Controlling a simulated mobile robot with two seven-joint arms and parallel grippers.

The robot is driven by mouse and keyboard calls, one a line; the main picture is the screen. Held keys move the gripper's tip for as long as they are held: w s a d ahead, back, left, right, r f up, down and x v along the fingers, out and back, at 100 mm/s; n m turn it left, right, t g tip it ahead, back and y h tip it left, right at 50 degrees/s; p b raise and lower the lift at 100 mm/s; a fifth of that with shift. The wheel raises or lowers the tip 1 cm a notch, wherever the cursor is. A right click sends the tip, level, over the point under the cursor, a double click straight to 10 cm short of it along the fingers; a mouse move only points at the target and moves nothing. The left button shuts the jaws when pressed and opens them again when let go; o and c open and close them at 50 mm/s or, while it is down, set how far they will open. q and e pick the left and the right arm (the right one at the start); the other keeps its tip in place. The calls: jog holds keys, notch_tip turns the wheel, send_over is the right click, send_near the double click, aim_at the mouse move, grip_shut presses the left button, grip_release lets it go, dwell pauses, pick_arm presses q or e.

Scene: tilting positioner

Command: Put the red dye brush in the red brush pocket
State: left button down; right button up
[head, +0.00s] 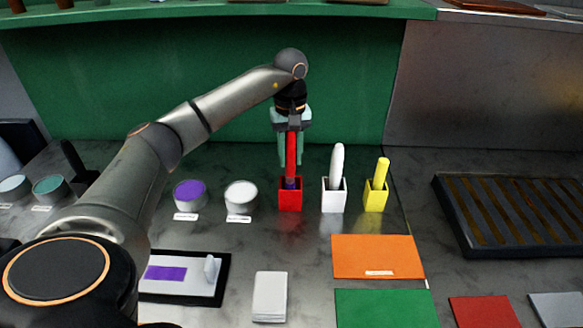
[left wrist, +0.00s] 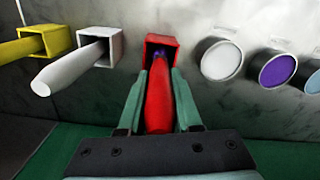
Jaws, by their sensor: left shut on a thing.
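The red dye brush (head: 291,152) stands upright with its lower end inside the red brush pocket (head: 290,201), a small square open-topped holder. A bit of purple shows at the brush's lower end, at the pocket mouth. My left gripper (head: 291,158) is above and behind the pocket, shut on the brush handle. In the left wrist view, the red brush (left wrist: 158,98) lies between the two green fingers and points into the red pocket (left wrist: 161,43). Whether the brush touches the pocket floor is hidden. My right gripper is not in view.
A white pocket (head: 334,198) with a white brush and a yellow pocket (head: 376,199) with a yellow brush stand to the right. White (head: 241,197) and purple (head: 189,193) dye pots stand to the left. A slatted dark tray (head: 510,215) is far right. A green wall is behind.

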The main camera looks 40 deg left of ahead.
aim_at(290, 167)
pick_arm(q)
jog(key=shift+f, duration=1.9)
jog(key=c, duration=0.6)
grip_release()
notch_tip(290, 167, up, 12)
jog(key=shift+r, duration=0.2)
jog(key=shift+f, duration=0.1)
